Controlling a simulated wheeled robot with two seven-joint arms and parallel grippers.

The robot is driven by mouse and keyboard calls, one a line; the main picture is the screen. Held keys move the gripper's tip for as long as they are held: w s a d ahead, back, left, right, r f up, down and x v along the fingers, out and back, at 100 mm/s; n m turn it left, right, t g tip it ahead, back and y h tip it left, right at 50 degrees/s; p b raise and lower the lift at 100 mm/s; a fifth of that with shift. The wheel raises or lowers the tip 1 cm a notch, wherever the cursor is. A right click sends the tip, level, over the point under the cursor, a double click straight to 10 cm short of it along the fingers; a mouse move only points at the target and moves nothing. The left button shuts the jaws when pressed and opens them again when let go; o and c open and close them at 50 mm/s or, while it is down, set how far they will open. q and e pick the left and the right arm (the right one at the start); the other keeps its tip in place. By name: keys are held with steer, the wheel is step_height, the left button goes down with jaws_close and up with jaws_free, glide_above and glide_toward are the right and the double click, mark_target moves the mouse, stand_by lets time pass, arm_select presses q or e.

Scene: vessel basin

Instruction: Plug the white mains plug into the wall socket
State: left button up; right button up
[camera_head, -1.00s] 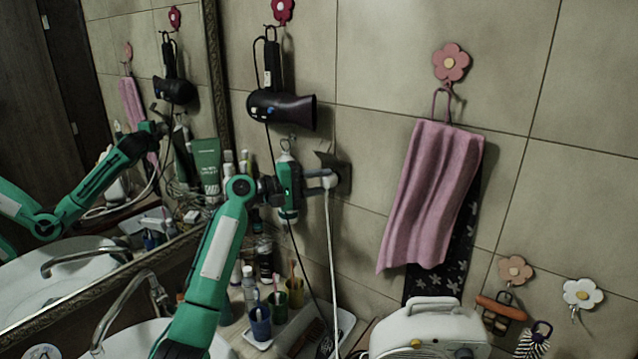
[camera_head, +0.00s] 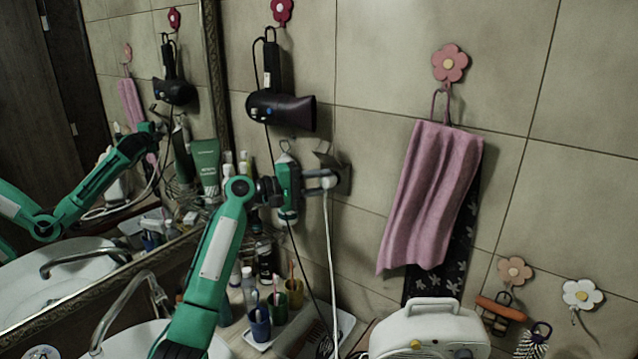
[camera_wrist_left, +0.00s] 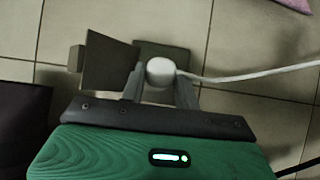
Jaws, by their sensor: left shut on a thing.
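My left gripper (camera_head: 322,181) is at the tiled wall and shut on the white plug (camera_head: 329,182). In the left wrist view the rounded back of the plug (camera_wrist_left: 160,71) sits between the two grey fingers (camera_wrist_left: 160,88). The dark grey wall socket (camera_head: 345,180) is right behind the plug, and its raised flap (camera_head: 325,158) stands out beside it. In the left wrist view the socket plate (camera_wrist_left: 176,50) is partly covered by the plug, and the flap (camera_wrist_left: 108,63) is to its left. The prongs are hidden, so I cannot tell how deep they sit. My right gripper is out of view.
A white cord (camera_head: 331,260) hangs from the plug. A black hair dryer (camera_head: 282,108) hangs above, with its dark cable passing behind my gripper. A pink towel (camera_head: 432,195) hangs to the right. Cups (camera_head: 260,322) and a white appliance (camera_head: 425,330) stand below.

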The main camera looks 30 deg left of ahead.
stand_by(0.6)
arm_select(q)
steer(key=shift+w+d, duration=0.1)
steer(key=shift+w, duration=0.45)
steer(key=o, duration=1.1)
steer(key=shift+c, duration=0.2)
steer(key=shift+r, duration=0.1)
